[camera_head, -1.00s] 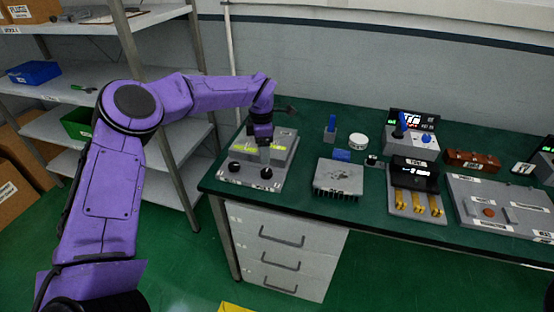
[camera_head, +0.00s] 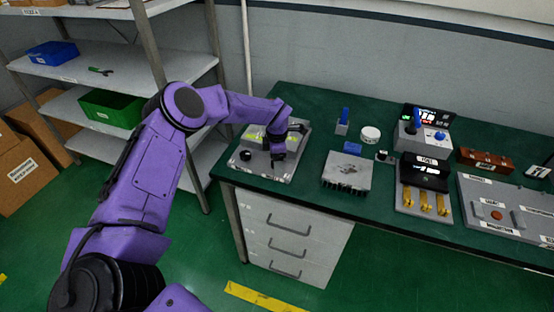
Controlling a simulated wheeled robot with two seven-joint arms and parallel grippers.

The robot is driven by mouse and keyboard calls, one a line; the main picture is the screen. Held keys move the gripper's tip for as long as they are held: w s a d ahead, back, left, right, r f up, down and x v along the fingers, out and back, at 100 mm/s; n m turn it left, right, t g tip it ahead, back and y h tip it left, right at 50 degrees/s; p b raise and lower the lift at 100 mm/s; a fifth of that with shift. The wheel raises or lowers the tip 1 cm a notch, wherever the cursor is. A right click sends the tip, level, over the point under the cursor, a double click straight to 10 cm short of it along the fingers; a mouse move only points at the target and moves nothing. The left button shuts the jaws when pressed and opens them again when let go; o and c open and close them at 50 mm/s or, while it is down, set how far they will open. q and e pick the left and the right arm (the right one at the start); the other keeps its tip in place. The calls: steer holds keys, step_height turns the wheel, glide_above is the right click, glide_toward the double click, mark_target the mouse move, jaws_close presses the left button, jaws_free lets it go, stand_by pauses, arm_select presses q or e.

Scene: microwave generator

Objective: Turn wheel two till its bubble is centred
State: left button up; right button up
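The grey device with the dark wheels (camera_head: 237,165) and yellow-green bubble strips (camera_head: 254,135) sits at the left end of the green table. One black wheel (camera_head: 245,155) shows at its left front. My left gripper (camera_head: 278,163) reaches down over the right front of the device, where the other wheel stood in view before. The gripper and wrist hide that wheel and part of the strips. The fingers are too small and dark to tell whether they are open or shut. The bubbles cannot be made out. My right gripper is out of view.
A finned grey block (camera_head: 347,175) stands right of the device, with a blue block (camera_head: 353,147) and a white round tin (camera_head: 370,134) behind it. A unit with yellow parts (camera_head: 425,200) is farther right. A metal shelf (camera_head: 180,75) stands left of the table.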

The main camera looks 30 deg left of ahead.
arm_select(q)
steer(key=c, duration=1.1)
steer(key=shift+o, duration=0.2)
steer(key=shift+w+f+n+b, duration=0.1)
steer(key=shift+f+n+b, duration=0.1)
steer(key=shift+n+b, duration=0.45)
steer(key=n+b, duration=0.5)
steer(key=b, duration=0.1)
steer(key=shift+n, duration=0.25)
steer(key=n+b, duration=0.4)
steer(key=shift+a, duration=0.1)
steer(key=shift+r+n+b, duration=0.15)
steer(key=shift+n+b, duration=0.5)
steer(key=shift+n, duration=0.35)
steer(key=shift+r+n+b, duration=0.1)
steer(key=shift+n+b, duration=0.55)
steer(key=shift+n, duration=0.35)
steer(key=o, duration=1.1)
steer(key=shift+c, duration=0.2)
